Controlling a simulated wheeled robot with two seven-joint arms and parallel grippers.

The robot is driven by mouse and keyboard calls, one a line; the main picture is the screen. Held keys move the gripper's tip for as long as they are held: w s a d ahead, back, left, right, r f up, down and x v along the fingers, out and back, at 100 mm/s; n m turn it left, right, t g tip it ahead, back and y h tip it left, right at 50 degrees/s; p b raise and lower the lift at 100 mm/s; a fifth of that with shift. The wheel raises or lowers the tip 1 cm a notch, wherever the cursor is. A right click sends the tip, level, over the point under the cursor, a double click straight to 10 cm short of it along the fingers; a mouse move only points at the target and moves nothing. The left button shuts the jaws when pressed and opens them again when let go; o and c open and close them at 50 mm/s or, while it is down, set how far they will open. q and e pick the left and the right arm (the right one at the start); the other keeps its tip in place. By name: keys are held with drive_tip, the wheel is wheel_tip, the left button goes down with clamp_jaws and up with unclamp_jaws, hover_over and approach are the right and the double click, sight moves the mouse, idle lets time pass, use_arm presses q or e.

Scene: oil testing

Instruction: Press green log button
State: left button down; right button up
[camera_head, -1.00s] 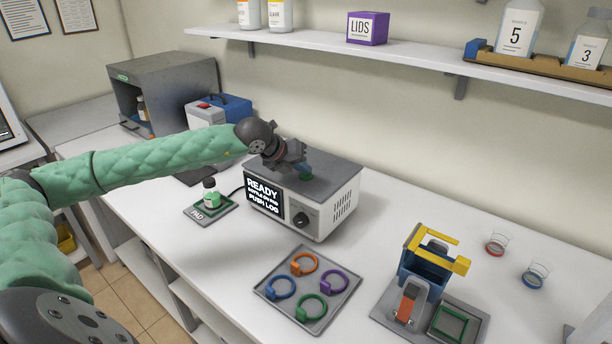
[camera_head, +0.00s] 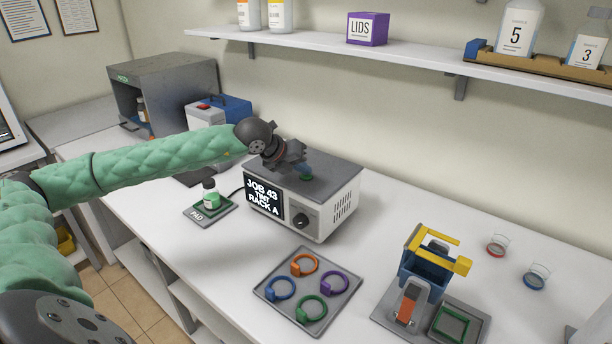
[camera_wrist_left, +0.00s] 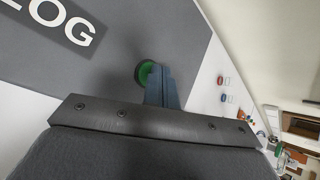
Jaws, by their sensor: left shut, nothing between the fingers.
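The green log button (camera_head: 306,178) sits on the grey top of a boxy white machine (camera_head: 335,195). My left gripper (camera_head: 303,172) is shut and empty, with its fingertips right at the button. In the left wrist view the green button (camera_wrist_left: 146,73) shows beside the shut blue-grey fingers (camera_wrist_left: 161,84), which cover part of it. I cannot tell whether they touch it. "LOG" lettering (camera_wrist_left: 55,22) shows on the machine top. The machine's screen (camera_head: 264,199) reads "JOB 43 TINT RACK A". My right gripper is not in view.
A bottle with green contents (camera_head: 211,196) stands on the pad (camera_head: 222,213) left of the machine. A tray (camera_head: 317,328) with colored rings lies in front. A blue and yellow fixture (camera_head: 428,262) stands to the right. A shelf (camera_head: 420,64) runs above along the wall.

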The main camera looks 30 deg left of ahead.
sight(302, 177)
use_arm(q)
drive_tip(key=shift+r, duration=0.65)
drive_tip(key=shift+r, duration=0.1)
drive_tip(key=shift+r, duration=2.5)
